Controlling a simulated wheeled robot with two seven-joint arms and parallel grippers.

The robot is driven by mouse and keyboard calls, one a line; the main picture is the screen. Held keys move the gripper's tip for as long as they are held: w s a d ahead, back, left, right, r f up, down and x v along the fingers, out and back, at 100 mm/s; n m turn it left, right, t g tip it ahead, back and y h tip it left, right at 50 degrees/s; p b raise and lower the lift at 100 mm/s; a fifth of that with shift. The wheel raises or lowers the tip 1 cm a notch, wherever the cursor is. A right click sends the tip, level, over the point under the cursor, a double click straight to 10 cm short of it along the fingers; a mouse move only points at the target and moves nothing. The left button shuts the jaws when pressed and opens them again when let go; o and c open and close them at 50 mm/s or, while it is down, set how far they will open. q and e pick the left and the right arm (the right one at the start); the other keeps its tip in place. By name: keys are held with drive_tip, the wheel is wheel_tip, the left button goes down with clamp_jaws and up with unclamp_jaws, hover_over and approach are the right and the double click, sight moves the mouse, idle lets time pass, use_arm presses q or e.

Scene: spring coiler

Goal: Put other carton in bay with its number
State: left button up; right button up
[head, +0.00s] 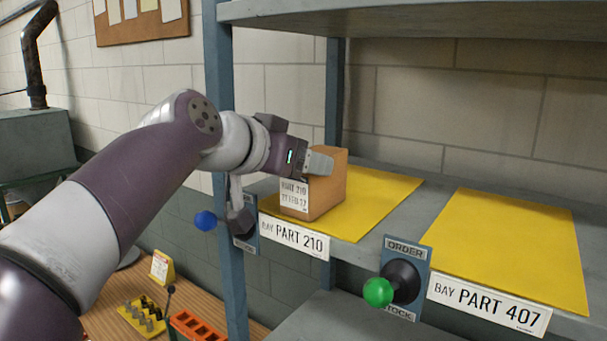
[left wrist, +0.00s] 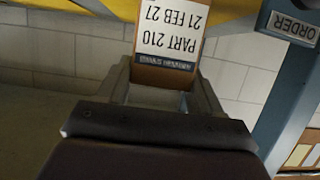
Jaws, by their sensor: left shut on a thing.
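A brown carton (head: 328,190) with a white label reading PART 210 is at the left end of the yellow pad (head: 385,192) of the bay marked BAY PART 210 (head: 294,238). It looks upright; I cannot tell whether its base touches the pad. My left gripper (head: 318,160) is shut on the carton near its top. In the left wrist view the carton (left wrist: 180,72) is upside down between the fingers, its label reading PART 210, 21 FEB 27. The bay marked BAY PART 407 (head: 487,304) has an empty yellow pad (head: 515,245). My right gripper is out of view.
An ORDER/STOCK plate (head: 407,250) with a green-knobbed lever (head: 378,292) stands at the shelf front between the bays. A blue-knobbed lever (head: 206,220) is by the left blue post (head: 222,120). An upper shelf (head: 420,14) hangs above. A wooden bench (head: 200,300) is lower left.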

use_arm(q)
drive_tip(key=shift+s+d+r, duration=0.2)
drive_tip(key=shift+s+r, duration=0.05)
drive_tip(key=shift+r, duration=0.05)
drive_tip(key=o, duration=1.2)
drive_tip(key=shift+w+d+f, duration=0.45)
drive_tip(key=shift+w+d, duration=0.15)
drive_tip(key=shift+d, duration=0.25)
drive_tip(key=o, duration=0.5)
drive_tip(key=shift+w+d, duration=0.1)
drive_tip(key=shift+w, duration=0.25)
drive_tip(key=shift+c, duration=0.2)
drive_tip(key=shift+w+f, duration=0.1)
drive_tip(key=shift+a, duration=0.45)
drive_tip(key=shift+s+a+r, duration=0.2)
drive_tip(key=shift+s, duration=0.25)
drive_tip(key=shift+s+r, duration=0.2)
drive_tip(key=shift+r, duration=0.1)
drive_tip(key=shift+s+a, duration=0.2)
drive_tip(key=shift+s, duration=0.15)
drive_tip(key=p+v, duration=0.2)
drive_tip(key=v, duration=0.8)
drive_tip(key=shift+r, duration=0.25)
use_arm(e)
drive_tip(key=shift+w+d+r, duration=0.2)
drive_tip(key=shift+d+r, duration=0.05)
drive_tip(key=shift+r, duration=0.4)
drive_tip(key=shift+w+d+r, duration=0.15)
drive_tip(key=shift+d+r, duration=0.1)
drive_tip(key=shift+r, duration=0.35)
